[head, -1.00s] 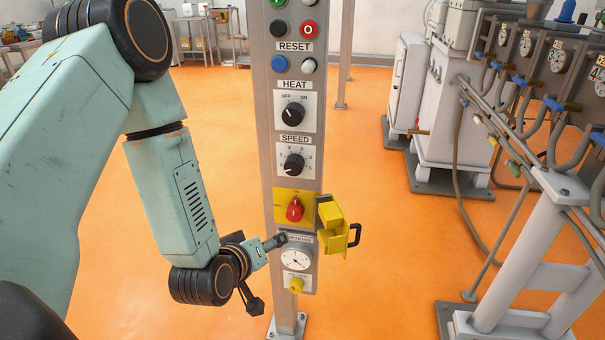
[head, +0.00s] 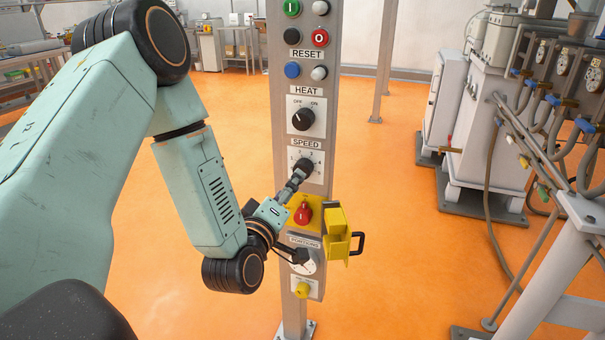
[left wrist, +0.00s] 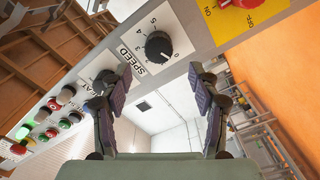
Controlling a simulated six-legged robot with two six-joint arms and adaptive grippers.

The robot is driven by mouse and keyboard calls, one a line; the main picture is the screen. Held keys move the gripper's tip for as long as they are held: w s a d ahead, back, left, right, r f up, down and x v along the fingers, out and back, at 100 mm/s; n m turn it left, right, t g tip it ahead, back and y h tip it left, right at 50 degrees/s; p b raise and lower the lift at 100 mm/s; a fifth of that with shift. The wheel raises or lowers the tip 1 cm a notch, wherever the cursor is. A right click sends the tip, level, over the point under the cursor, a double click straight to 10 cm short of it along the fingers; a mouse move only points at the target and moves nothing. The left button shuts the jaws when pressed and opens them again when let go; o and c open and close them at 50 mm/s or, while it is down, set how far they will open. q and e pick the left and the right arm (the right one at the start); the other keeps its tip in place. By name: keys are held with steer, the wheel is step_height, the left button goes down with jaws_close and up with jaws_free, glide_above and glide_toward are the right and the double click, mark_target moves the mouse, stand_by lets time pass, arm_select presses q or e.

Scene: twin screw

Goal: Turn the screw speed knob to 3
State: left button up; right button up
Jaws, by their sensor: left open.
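The black screw speed knob (head: 306,168) sits on a white plate under the SPEED label on the grey control post (head: 285,215). In the left wrist view the speed knob (left wrist: 158,47) is ahead of my left gripper (left wrist: 160,82), between and beyond its fingertips. The fingers are open and spread, with nothing held. The knob's white mark seems to point toward the low numbers, near 0 or 1. In the head view my left gripper (head: 298,180) overlaps the knob's lower left; I cannot tell if they touch. My right gripper is out of view.
The HEAT knob (head: 303,119) is just above. A red switch (head: 303,214) on a yellow plate is just below, with an open yellow cover (head: 338,235) to its right. A gauge (head: 304,263) is lower. Machinery stands at the right; orange floor is open around the post.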

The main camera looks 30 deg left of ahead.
mark_target(303, 169)
arm_select(q)
steer(key=b+x, duration=0.1)
steer(key=x, duration=0.6)
steer(key=shift+w+d, duration=0.15)
steer(key=shift+d, duration=0.05)
steer(key=shift+a, duration=0.2)
steer(key=c, duration=0.4)
steer(key=shift+d, duration=0.1)
steer(key=c, duration=0.8)
